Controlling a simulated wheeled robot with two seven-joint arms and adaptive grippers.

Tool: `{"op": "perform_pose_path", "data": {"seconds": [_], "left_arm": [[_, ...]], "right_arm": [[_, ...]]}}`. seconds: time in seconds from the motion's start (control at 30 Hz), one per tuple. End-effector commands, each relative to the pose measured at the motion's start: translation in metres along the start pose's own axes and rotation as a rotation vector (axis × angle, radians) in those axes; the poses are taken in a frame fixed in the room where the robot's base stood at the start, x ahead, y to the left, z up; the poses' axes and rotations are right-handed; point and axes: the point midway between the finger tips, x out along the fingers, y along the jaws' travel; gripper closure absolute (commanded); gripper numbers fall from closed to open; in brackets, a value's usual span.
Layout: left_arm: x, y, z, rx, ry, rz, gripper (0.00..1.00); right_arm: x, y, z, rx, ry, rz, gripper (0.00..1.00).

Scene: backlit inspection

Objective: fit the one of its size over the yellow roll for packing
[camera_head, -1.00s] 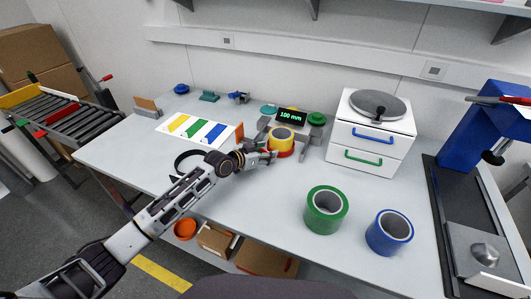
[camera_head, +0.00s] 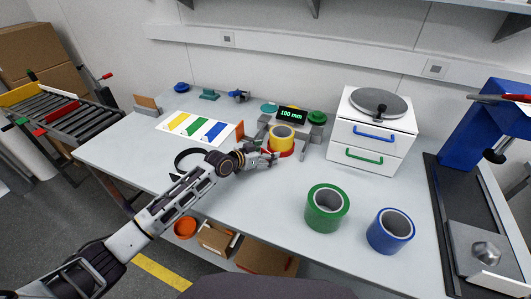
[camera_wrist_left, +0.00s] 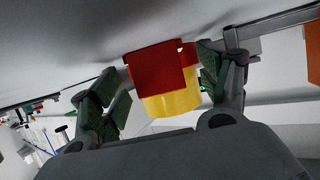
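In the left wrist view a red part (camera_wrist_left: 158,68) and the yellow roll (camera_wrist_left: 172,102) appear between the spread fingers. My left gripper (camera_head: 273,156) is low at the roll's front left, open; contact cannot be told. A larger green roll (camera_head: 324,210) and a blue roll (camera_head: 379,236) stand at the front right. My right gripper is not in view.
A white drawer unit (camera_head: 345,134) stands behind right. Teal (camera_head: 269,107) and green (camera_head: 318,117) round pieces flank the display. The table's front middle is clear.

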Motion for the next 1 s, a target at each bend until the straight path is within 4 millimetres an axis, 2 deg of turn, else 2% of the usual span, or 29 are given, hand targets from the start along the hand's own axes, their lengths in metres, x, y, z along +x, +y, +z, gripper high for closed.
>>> {"op": "perform_pose_path", "data": {"seconds": [0.2, 0.3, 0.53, 1.0], "left_arm": [[0.000, 0.000, 0.001, -0.001, -0.001, 0.000, 0.22], [0.000, 0.000, 0.001, 0.000, -0.001, 0.000, 0.22], [-0.007, -0.001, 0.001, -0.001, -0.001, -0.001, 0.22], [-0.049, 0.000, 0.001, 0.002, -0.001, 0.000, 0.22]], "right_arm": [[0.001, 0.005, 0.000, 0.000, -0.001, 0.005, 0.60], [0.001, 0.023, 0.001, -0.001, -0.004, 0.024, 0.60], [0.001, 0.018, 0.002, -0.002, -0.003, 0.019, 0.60], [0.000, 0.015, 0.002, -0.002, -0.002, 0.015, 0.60]]}}
